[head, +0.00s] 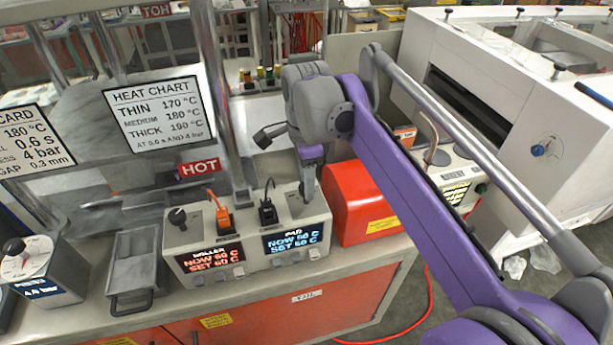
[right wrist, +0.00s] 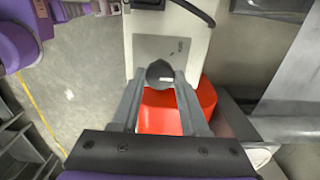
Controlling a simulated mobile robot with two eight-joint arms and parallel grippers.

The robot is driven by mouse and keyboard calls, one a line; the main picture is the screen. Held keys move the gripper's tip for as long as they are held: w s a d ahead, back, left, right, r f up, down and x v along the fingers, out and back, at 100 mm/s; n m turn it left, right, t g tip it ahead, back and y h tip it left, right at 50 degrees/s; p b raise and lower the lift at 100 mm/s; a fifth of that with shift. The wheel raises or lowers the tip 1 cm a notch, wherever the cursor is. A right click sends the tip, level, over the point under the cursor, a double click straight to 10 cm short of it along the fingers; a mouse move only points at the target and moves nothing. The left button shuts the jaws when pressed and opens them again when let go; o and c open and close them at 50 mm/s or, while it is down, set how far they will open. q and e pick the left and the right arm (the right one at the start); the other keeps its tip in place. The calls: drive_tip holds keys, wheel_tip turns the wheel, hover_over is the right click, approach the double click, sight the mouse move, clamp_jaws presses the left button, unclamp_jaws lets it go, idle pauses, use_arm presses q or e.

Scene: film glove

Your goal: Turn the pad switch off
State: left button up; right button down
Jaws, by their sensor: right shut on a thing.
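The grey control box (head: 250,240) stands on the bench with two lit displays. The left one is the roller display (head: 212,258); the right one is the pad display (head: 292,240), which reads NOW 60 C, SET 60 C. My right gripper (head: 309,196) comes down on the box's top at its right end and hides the pad switch there. In the right wrist view the pad switch (right wrist: 160,73), a dark round knob on a grey plate, sits between the fingertips, and the gripper is shut on it. Its turn position cannot be read. My left gripper is not in view.
A similar black knob (head: 177,217) is at the box's left end. Orange (head: 223,218) and black (head: 267,212) plugs with cables stand between. A red box (head: 360,205) stands close on the right. A metal tray (head: 135,268) lies to the left.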

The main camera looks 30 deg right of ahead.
drive_tip(key=n+p, duration=0.1)
drive_tip(key=n, duration=0.3)
drive_tip(key=shift+n, duration=0.3)
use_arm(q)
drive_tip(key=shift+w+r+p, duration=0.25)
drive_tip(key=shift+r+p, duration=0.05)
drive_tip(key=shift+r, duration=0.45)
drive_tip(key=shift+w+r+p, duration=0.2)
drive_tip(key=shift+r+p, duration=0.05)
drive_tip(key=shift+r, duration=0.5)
use_arm(e)
drive_tip(key=shift+n, duration=2.2)
drive_tip(key=shift+c, duration=2.1)
unclamp_jaws()
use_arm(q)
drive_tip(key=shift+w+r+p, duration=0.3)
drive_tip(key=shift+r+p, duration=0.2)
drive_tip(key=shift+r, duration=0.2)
use_arm(e)
wheel_tip(320, 180, up, 11)
drive_tip(key=shift+f, duration=0.15)
